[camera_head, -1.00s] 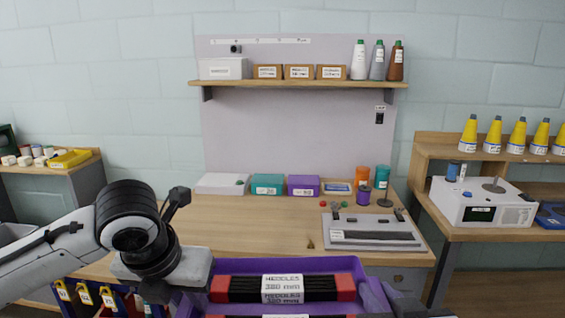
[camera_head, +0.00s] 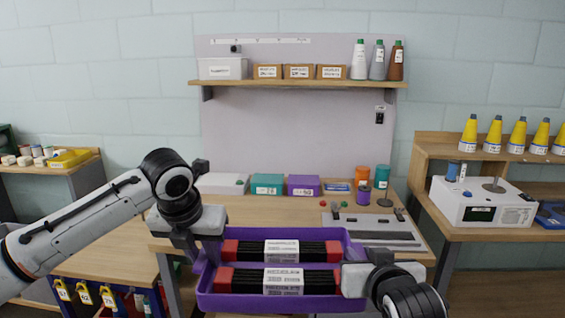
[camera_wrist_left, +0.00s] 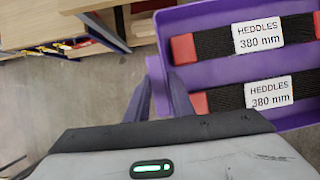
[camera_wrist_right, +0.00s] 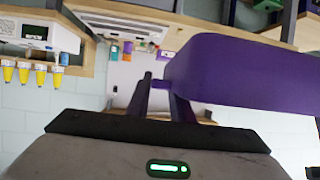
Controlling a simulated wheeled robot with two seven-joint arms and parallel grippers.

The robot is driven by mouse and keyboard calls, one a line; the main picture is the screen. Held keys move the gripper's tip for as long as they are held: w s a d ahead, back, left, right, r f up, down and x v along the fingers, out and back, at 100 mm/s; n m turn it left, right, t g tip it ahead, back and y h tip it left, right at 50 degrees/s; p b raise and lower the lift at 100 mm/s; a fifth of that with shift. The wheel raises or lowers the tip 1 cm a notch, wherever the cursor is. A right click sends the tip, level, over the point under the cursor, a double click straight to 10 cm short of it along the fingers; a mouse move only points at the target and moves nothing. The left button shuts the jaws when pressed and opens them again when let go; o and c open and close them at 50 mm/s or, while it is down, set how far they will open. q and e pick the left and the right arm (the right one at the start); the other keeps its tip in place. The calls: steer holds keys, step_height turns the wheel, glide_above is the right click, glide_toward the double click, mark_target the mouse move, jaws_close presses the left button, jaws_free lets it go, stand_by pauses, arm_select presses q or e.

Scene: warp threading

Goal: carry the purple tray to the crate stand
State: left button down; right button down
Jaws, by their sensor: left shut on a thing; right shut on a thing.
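The purple tray (camera_head: 281,301) is held up in front of the workbench, roughly level, between my two grippers. Two heddle bundles (camera_head: 272,250) with black middles, red ends and white labels lie in it; the labels read "HEDDLES 380 mm" in the left wrist view. My left gripper (camera_head: 210,254) is shut on the tray's left wall, also seen in the left wrist view (camera_wrist_left: 163,98). My right gripper (camera_head: 347,270) is shut on the tray's right side; the right wrist view shows its fingers at the purple wall (camera_wrist_right: 240,70). The crate stand cannot be made out.
The wooden workbench (camera_head: 255,212) behind the tray holds a grey device (camera_head: 372,232), teal and purple boxes and spools. A side table with a white machine (camera_head: 482,205) stands right. A lower wooden table (camera_head: 105,262) with hanging yellow tags stands left. Floor shows below the tray.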

mark_target(199, 266)
arm_select(q)
steer(key=shift+w+r, duration=0.1)
steer(key=shift+w, duration=0.3)
arm_select(e)
steer(key=shift+w+d+r, duration=0.1)
steer(key=shift+w+r, duration=0.05)
steer(key=shift+w, duration=0.2)
